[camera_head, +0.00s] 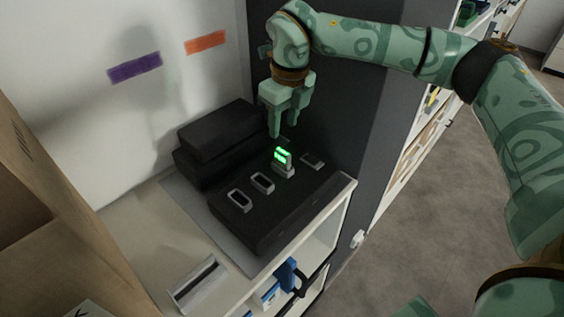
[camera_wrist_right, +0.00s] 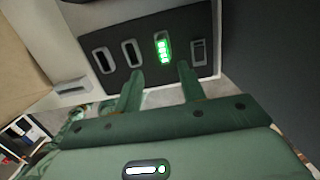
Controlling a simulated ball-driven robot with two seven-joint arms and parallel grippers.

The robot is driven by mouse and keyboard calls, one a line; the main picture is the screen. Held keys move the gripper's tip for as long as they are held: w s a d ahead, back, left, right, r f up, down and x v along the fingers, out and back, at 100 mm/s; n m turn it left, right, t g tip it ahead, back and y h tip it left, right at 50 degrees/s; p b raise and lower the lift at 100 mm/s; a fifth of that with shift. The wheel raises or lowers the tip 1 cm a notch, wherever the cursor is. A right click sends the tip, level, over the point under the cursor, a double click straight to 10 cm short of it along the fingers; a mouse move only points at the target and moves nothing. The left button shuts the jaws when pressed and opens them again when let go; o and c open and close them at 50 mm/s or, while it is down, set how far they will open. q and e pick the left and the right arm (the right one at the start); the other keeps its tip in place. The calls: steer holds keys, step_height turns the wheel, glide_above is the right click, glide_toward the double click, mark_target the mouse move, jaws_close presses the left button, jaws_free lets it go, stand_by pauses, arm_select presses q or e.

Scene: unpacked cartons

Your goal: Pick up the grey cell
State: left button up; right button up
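The grey cell (camera_head: 289,164) stands upright in a slot of a black charger block (camera_head: 262,231), its face showing bright green lit marks. In the right wrist view the cell (camera_wrist_right: 163,50) shows as a green-lit shape just beyond and between the fingertips. My right gripper (camera_head: 286,122) is above the cell, pointing down, with its fingers apart and nothing between them. Its two fingers also show spread in the right wrist view (camera_wrist_right: 160,70). My left gripper is in neither view.
Other slots (camera_head: 240,201) beside the cell look empty. A black box (camera_head: 218,131) lies stacked behind the charger. A dark panel (camera_head: 340,100) rises close behind my right gripper. A cardboard carton (camera_head: 50,190) stands at left. A small grey holder (camera_head: 197,286) sits at the front.

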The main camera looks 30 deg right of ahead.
mark_target(283, 151)
steer(key=f, duration=0.5)
steer(key=shift+w+a+f+b, duration=0.15)
steer(key=shift+w+b, duration=0.2)
steer(key=shift+b, duration=0.05)
steer(key=f, duration=0.1)
steer(key=f+b, duration=0.1)
steer(key=f, duration=0.3)
steer(key=shift+w+d+f, duration=0.15)
steer(key=shift+w+d, duration=0.05)
steer(key=shift+d, duration=0.1)
jaws_close()
